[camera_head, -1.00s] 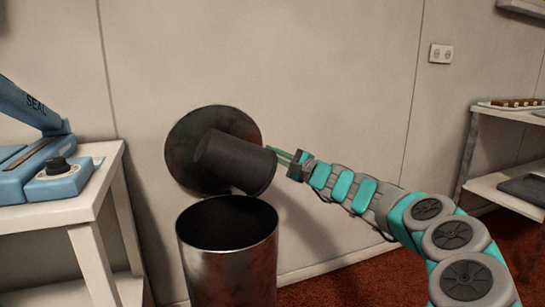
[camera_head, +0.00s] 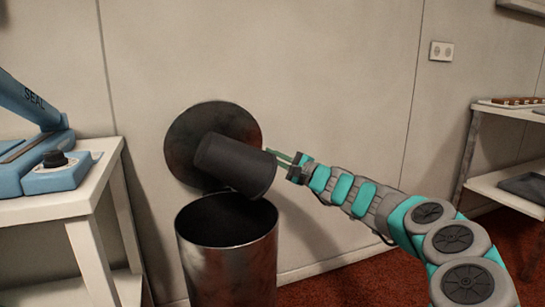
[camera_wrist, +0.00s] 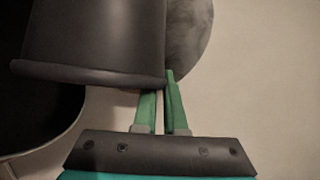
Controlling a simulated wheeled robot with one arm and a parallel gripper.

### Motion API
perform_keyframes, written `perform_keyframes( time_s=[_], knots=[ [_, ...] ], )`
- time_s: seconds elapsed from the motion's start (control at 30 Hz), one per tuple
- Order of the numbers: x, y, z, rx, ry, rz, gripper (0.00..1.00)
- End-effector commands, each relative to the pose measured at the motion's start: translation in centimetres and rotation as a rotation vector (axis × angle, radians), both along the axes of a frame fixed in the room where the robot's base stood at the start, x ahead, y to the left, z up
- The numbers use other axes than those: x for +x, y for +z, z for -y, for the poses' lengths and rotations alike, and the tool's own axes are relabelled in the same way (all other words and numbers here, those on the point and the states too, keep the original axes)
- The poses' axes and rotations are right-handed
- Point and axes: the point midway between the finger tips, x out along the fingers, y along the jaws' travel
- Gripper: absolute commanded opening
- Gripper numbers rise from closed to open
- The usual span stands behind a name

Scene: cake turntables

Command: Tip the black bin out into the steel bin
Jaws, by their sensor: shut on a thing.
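The black bin (camera_head: 236,165) hangs above the open steel bin (camera_head: 228,270), tilted past level. Its narrow base points up and left, and its wide rim points down and right, over the right part of the steel bin's mouth. My gripper (camera_head: 279,155) is shut on the black bin at its rim, reaching in from the right. In the wrist view the black bin (camera_wrist: 95,40) fills the upper left, its rim beside the green fingers (camera_wrist: 160,85). The inside of the black bin is hidden, and I see nothing falling from it. The steel bin's inside is dark.
The steel bin's round lid (camera_head: 185,140) stands raised behind it, close to the wall. A white table (camera_head: 60,205) with a blue sealer (camera_head: 55,175) stands at the left. A shelf (camera_head: 510,185) with trays stands at the right.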

Motion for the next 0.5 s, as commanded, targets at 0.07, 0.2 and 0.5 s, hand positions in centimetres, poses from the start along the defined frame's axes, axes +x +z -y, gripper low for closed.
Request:
perform_keyframes(
  time_s=[0.07,0.2,0.5],
  knots=[
    [0.0,0.0,0.0,0.001,0.000,0.001,0.00],
    [0.0,0.1,0.0,0.000,0.000,0.000,0.00],
    [0.0,2.4,0.0,0.001,0.000,0.001,0.00]
  ],
)
